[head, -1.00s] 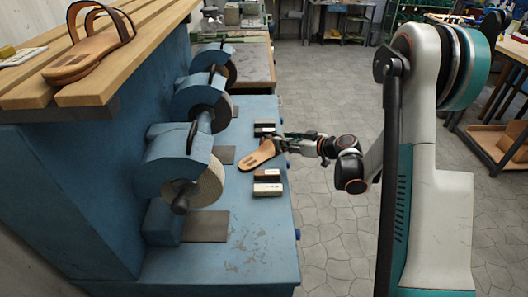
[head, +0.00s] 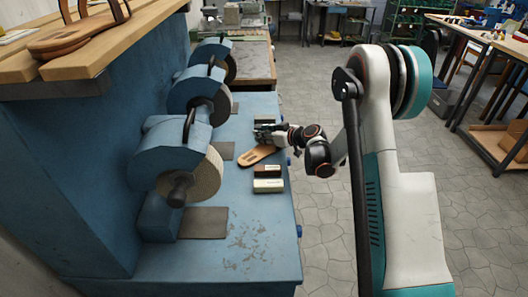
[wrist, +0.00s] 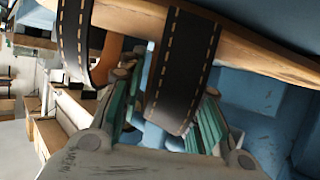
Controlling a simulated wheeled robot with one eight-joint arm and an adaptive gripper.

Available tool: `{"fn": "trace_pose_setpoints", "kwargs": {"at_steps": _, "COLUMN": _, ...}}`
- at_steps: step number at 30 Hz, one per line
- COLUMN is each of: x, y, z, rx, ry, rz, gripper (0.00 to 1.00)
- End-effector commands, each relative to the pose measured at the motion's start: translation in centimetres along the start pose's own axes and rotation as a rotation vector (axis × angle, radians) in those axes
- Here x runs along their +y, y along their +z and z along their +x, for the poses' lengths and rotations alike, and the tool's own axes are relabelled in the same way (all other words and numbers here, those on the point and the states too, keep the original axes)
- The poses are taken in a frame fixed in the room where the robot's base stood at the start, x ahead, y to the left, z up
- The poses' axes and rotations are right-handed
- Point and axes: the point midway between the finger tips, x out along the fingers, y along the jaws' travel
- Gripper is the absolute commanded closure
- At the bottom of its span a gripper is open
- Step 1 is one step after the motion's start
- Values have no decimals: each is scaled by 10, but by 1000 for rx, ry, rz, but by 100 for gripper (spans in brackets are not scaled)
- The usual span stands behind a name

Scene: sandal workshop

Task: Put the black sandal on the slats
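A sandal with a tan sole (head: 258,153) lies on the blue bench top, just below my gripper (head: 268,133) in the head view. My gripper covers its front part there. In the wrist view its black strap (wrist: 184,65) with orange stitching stands between the fingers of my gripper (wrist: 172,100), and a second black strap (wrist: 74,40) is to the left. The fingers look apart, one on each side of the strap; a firm hold is not visible. The wooden slats (head: 112,50) are at the upper left, high above the bench.
Blue grinding machines (head: 172,150) line the bench's left side. A brown block (head: 268,171) and a pale block (head: 268,186) lie close to the sandal, with a dark block (head: 264,119) behind.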

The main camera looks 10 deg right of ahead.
Motion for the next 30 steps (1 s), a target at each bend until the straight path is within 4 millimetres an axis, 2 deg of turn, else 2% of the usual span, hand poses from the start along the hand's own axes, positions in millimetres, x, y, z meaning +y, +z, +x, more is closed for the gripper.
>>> {"fn": "trace_pose_setpoints", "kwargs": {"at_steps": 3, "x": 0, "y": 1, "z": 10, "rx": 0, "ry": 0, "rz": 1, "gripper": 69}}
{"fn": "trace_pose_setpoints", "kwargs": {"at_steps": 9, "x": 0, "y": -1, "z": 10, "rx": 1, "ry": 1, "rz": 1, "gripper": 72}}
{"fn": "trace_pose_setpoints", "kwargs": {"at_steps": 13, "x": 0, "y": -1, "z": 9, "rx": 1, "ry": 0, "rz": 1, "gripper": 100}}
{"fn": "trace_pose_setpoints", "kwargs": {"at_steps": 24, "x": 0, "y": -2, "z": 9, "rx": 1, "ry": 0, "rz": 1, "gripper": 100}}
{"fn": "trace_pose_setpoints", "kwargs": {"at_steps": 30, "x": 0, "y": -15, "z": 3, "rx": 1, "ry": 0, "rz": 1, "gripper": 100}}
